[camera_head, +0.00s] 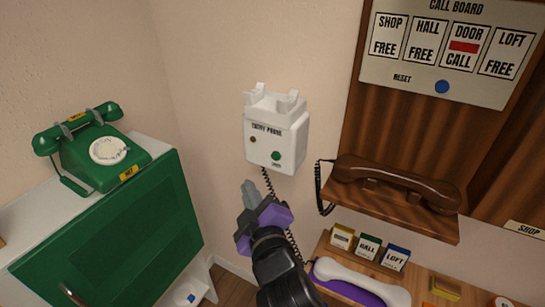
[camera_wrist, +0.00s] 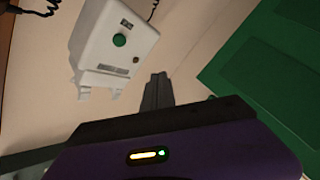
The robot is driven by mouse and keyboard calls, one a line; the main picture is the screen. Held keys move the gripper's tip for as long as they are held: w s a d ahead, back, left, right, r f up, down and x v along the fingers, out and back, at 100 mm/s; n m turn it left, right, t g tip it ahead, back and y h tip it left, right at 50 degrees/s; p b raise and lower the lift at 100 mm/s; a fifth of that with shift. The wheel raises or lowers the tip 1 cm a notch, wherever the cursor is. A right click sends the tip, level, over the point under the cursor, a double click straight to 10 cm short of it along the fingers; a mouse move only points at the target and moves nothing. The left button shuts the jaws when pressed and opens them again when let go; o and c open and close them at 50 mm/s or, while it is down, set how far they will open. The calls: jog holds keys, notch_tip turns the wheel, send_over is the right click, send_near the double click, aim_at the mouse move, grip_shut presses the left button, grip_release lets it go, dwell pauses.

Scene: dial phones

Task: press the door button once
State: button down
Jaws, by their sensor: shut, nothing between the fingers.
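The white entry phone box (camera_head: 274,133) is fixed to the wall, with its cradle hooks empty on top. Its green door button (camera_head: 276,155) is at the lower right of the front face, beside a small dark spot. In the wrist view the box (camera_wrist: 108,45) appears upside down, with the green button (camera_wrist: 119,40) in plain sight. My gripper (camera_head: 250,192) is shut and empty, below and left of the box in the head view. Its closed fingers (camera_wrist: 158,92) are apart from the button. The call board (camera_head: 450,45) shows a red flag and CALL under DOOR.
A brown handset (camera_head: 395,183) lies on a wooden shelf right of the box, its coiled cord hanging nearby. A white and purple handset (camera_head: 360,283) lies below among small labelled blocks. A green dial phone (camera_head: 95,148) stands on a cabinet at left. The wall around the box is clear.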

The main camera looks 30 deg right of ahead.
aim_at(276, 156)
jog(key=shift+d, duration=0.1)
jog(key=w+d+p, duration=0.2)
jog(key=w+d, duration=0.3)
jog(key=d, duration=0.2)
jog(key=shift+w+d+p, duration=0.1)
jog(key=shift+d+p, duration=0.05)
jog(key=shift+p, duration=0.15)
dwell(2.0)
jog(key=shift+w+d, duration=0.2)
jog(key=shift+d, duration=0.05)
jog(key=shift+w+d+p, duration=0.25)
jog(key=shift+d+p, duration=0.05)
jog(key=shift+p, duration=0.05)
dwell(1.0)
jog(key=shift+s+a, duration=0.5)
jog(key=shift+a, duration=0.15)
